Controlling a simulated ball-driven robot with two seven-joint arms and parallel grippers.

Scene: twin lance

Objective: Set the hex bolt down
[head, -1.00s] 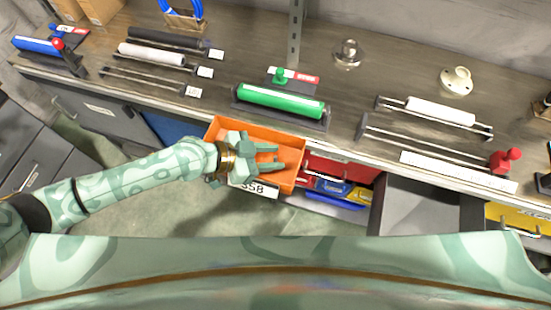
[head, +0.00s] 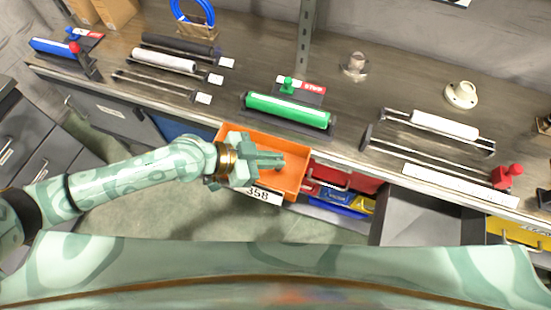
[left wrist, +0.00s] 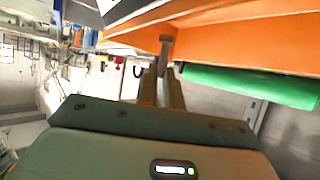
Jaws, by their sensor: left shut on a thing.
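My left gripper (head: 268,160) is over the orange open-topped bin (head: 296,178) labelled 358, at the front edge of the workbench. Its fingers look close together in the head view. In the left wrist view the gripper (left wrist: 162,88) is shut on a slim grey-brown piece, the hex bolt (left wrist: 166,45), which sticks out past the fingertips towards an orange surface. My right gripper is in neither view.
On the bench (head: 260,65), a green roller (head: 288,110) lies just behind the bin. A white roller (head: 444,125), a red knob (head: 515,170) and a white flanged piece (head: 461,95) are to the right. An open grey drawer (head: 425,212) is right of the bin.

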